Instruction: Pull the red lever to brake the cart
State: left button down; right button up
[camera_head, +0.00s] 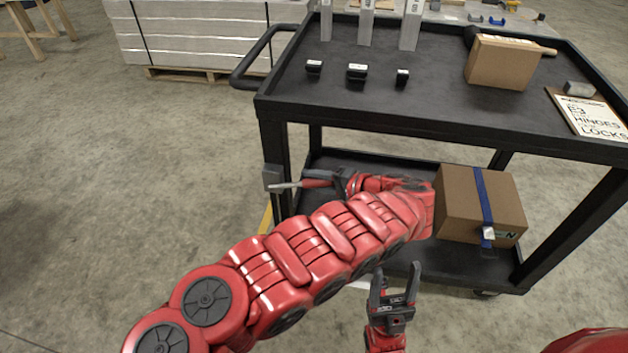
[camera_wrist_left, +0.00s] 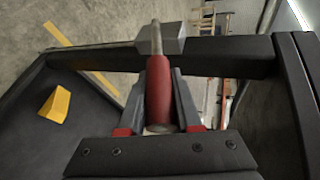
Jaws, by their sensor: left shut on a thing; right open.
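The lever's red handle (camera_head: 318,183) shows in the head view beside the cart's left front leg. Its bare metal rod (camera_head: 285,186) runs to a grey block (camera_head: 272,177) on that leg. My left gripper (camera_head: 338,180) is shut on the red handle. In the left wrist view the handle (camera_wrist_left: 159,88) lies between the two fingers, with the rod and block (camera_wrist_left: 160,43) beyond the fingertips. The black cart (camera_head: 420,112) has a top tray and a lower shelf. My right gripper (camera_head: 395,287) is open and empty, low in front of the cart.
A cardboard box with a blue strap (camera_head: 458,207) stands on the lower shelf, close to my left arm. A pallet stack (camera_head: 200,35) stands behind. Floor at left is clear.

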pick_arm(q)
jog(key=c, duration=0.6)
grip_release()
jog(key=shift+f, duration=0.2)
jog(key=shift+r, duration=0.1)
jog(key=shift+s+d+r, duration=0.2)
jog(key=shift+s+d, duration=0.05)
jog(key=shift+d, duration=0.15)
jog(key=v, duration=1.6)
jog(key=shift+s, duration=0.15)
jog(key=shift+d, duration=0.15)
